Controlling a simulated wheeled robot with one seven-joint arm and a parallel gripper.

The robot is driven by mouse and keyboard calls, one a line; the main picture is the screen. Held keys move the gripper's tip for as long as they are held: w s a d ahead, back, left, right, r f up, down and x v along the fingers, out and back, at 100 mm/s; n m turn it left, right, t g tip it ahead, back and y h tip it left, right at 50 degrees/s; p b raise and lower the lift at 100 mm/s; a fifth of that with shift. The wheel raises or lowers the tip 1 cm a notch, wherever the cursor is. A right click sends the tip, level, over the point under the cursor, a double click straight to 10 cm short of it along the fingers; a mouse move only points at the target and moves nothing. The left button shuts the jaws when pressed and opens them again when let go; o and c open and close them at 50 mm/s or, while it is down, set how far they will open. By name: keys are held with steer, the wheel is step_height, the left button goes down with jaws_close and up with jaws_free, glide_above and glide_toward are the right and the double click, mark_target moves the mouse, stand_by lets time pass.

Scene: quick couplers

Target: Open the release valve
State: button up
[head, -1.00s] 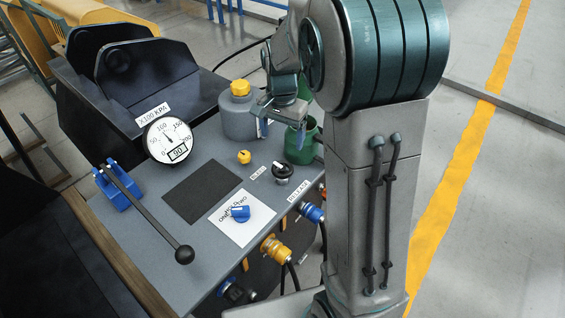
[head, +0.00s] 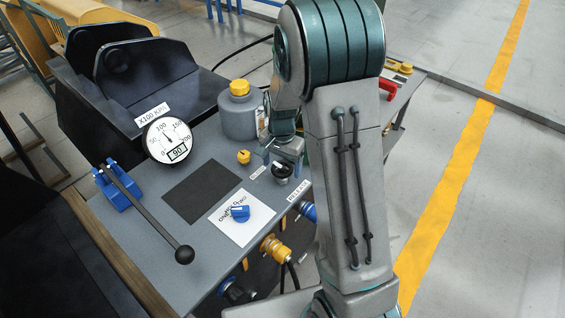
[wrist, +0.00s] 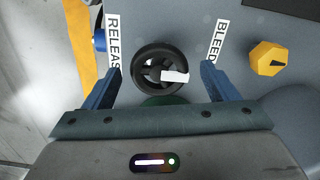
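The release valve is a round black knob (head: 281,172) with a white pointer, between the BLEED and RELEASE labels on the grey panel. In the wrist view the knob (wrist: 160,69) lies between my fingers, and its white pointer aims right, toward the BLEED label (wrist: 216,40). The RELEASE label (wrist: 113,42) is on the left. My gripper (wrist: 162,85) is open, with a blue finger on each side of the knob and gaps to it. In the head view my gripper (head: 286,150) is just above the knob and partly covers it. I cannot tell the exact height.
A yellow knob (head: 243,157) and a grey canister with a yellow cap (head: 239,110) stand close by. The round gauge (head: 170,140) shows 90. A blue selector knob (head: 240,213), a black-handled lever (head: 150,215) and hose couplings (head: 275,248) are farther off.

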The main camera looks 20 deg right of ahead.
steer(key=c, duration=0.8)
steer(key=shift+d, duration=0.1)
steer(key=shift+c, duration=0.2)
